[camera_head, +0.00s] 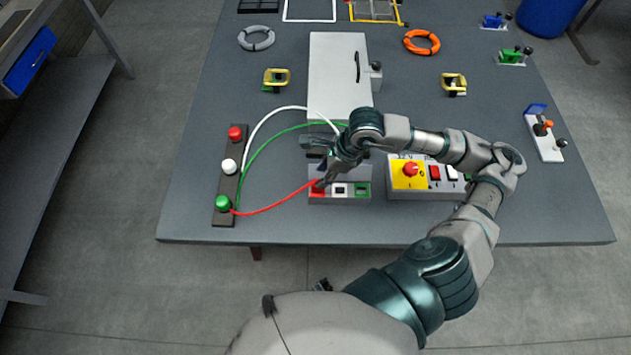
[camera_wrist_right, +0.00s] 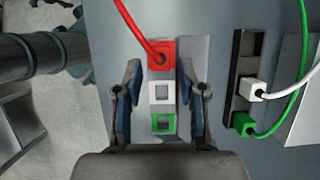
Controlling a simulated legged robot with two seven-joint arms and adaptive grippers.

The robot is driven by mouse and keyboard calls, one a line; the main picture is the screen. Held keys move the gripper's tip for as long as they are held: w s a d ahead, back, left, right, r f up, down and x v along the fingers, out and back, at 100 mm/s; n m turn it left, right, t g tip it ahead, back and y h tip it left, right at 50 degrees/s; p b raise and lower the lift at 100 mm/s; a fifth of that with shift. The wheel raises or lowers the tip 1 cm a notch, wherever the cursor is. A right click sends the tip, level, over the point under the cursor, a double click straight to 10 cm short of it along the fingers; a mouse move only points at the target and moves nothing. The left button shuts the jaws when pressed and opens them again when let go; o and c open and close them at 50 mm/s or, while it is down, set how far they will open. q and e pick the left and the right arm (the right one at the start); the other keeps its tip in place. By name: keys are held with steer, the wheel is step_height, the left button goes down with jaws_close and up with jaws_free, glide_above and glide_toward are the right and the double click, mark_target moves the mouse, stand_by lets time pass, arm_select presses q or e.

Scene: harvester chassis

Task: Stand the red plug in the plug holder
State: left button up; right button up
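The red plug (camera_wrist_right: 160,57) sits at the red socket of the socket box (camera_head: 345,198), with its red cable (camera_head: 272,207) running left. My right gripper (camera_head: 324,180) is over this box. In the right wrist view its two fingers (camera_wrist_right: 164,92) are apart, on either side of the white socket (camera_wrist_right: 161,92), with nothing between them. The dark plug holder (camera_wrist_right: 243,50) is to the right in that view. It holds the white plug (camera_wrist_right: 252,88) and the green plug (camera_wrist_right: 243,124), and its top slot looks empty. In the head view my right gripper partly hides the holder. My left gripper is not clearly seen.
A strip with red, white and green knobs (camera_head: 229,180) lies left, where the cables start. A control box (camera_head: 428,177) with a red knob stands right of the socket box. A white cabinet (camera_head: 338,75) is behind. White and green cables arc across the table.

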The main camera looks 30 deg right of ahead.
steer(key=x, duration=0.4)
steer(key=shift+f, duration=0.3)
steer(key=shift+w+f, duration=0.15)
steer(key=shift+f, duration=0.6)
steer(key=shift+a, duration=0.1)
steer(key=shift+c, duration=0.4)
steer(key=shift+r, duration=0.1)
jaws_close()
